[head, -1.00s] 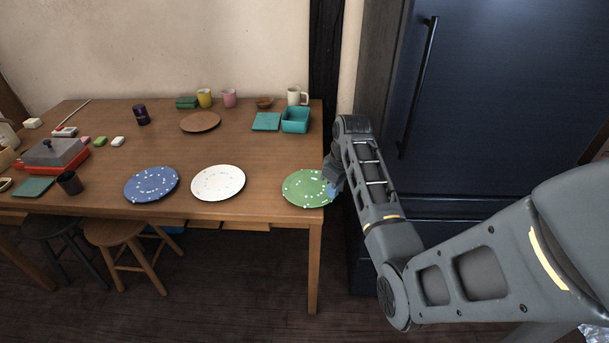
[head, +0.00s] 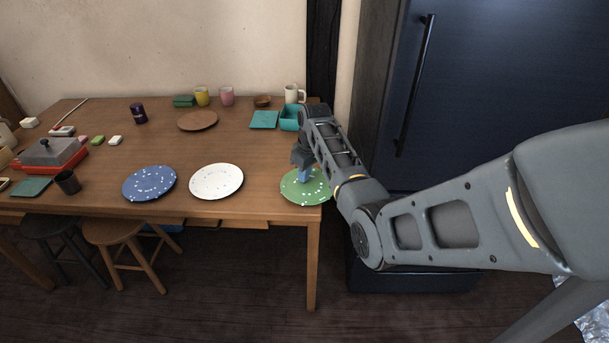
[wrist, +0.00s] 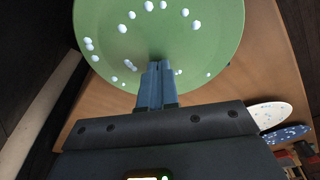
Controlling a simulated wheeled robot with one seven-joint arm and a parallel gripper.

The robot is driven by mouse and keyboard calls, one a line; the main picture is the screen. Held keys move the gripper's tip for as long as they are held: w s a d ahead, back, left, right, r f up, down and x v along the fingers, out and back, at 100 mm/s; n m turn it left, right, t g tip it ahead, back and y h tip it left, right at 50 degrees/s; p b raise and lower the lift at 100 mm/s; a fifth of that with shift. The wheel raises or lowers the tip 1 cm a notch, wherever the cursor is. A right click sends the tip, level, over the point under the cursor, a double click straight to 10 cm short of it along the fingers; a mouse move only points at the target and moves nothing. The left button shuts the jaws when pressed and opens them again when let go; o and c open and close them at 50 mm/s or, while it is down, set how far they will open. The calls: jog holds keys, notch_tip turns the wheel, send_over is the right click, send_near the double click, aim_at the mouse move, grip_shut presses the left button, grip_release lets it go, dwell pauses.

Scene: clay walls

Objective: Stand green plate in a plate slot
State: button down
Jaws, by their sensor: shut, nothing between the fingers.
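The green plate (head: 303,191) with white spots lies flat at the front right corner of the table. It also fills the top of the wrist view (wrist: 160,35). My gripper (head: 304,176) is over the plate, its fingers pointing down toward the plate's surface. In the wrist view my gripper (wrist: 159,70) has its two fingers together with nothing between them, in front of the plate's near part. I cannot tell whether the fingertips touch the plate. No plate slot or rack can be made out in these views.
A white speckled plate (head: 217,181) and a blue speckled plate (head: 149,183) lie to the left on the table (head: 250,160). A teal box (head: 289,118) and mugs stand at the back. A dark fridge (head: 480,100) is to the right. Stools stand below the front edge.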

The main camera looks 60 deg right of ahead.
jog(key=shift+s+a+f, duration=0.25)
jog(key=shift+f, duration=0.25)
jog(key=shift+s+a+p, duration=0.2)
jog(key=shift+s+p, duration=0.55)
jog(key=shift+p, duration=0.05)
jog(key=shift+f, duration=0.15)
jog(key=shift+s, duration=0.1)
jog(key=shift+r+p, duration=0.8)
jog(key=shift+r, duration=0.05)
jog(key=shift+r, duration=0.1)
